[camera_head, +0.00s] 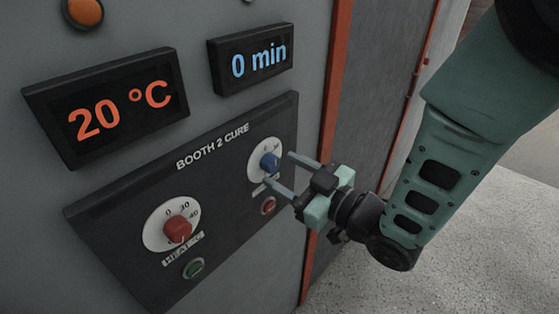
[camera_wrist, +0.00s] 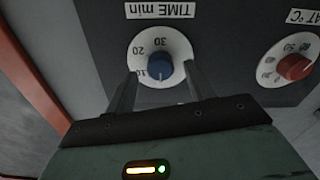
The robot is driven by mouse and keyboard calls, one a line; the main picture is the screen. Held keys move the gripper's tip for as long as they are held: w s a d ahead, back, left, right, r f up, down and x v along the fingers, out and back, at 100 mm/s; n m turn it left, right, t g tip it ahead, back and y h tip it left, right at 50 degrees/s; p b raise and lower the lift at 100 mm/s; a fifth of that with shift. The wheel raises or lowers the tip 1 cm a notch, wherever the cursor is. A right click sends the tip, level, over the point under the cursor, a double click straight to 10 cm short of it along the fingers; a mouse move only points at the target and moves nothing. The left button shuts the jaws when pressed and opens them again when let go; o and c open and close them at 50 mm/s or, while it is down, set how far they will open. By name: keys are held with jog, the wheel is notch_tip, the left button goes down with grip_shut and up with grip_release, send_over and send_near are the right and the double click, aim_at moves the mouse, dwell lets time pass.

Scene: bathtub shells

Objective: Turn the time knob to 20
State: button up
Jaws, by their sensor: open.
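The blue time knob (camera_head: 269,163) sits on a white dial on the right of the dark panel. It also shows in the wrist view (camera_wrist: 160,66), where 10, 20 and 30 are readable around it and the label "TIME min" appears upside down. The time display (camera_head: 259,61) reads 0 min. My gripper (camera_head: 279,170) is open, with its fingertips at the dial, one on the upper right of the knob and one below. In the wrist view the fingers flank the knob with gaps; I cannot tell whether either touches it.
A red heat knob (camera_head: 178,229) is left of the time knob, under a temperature display (camera_head: 121,108) reading 20 °C. A red button (camera_head: 268,206) lies just below the time dial, and a green button (camera_head: 193,268) below the heat dial. An orange-red edge strip (camera_head: 333,120) runs right of the panel.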

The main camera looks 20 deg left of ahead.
jog(key=shift+x, duration=1.1)
jog(key=c, duration=1)
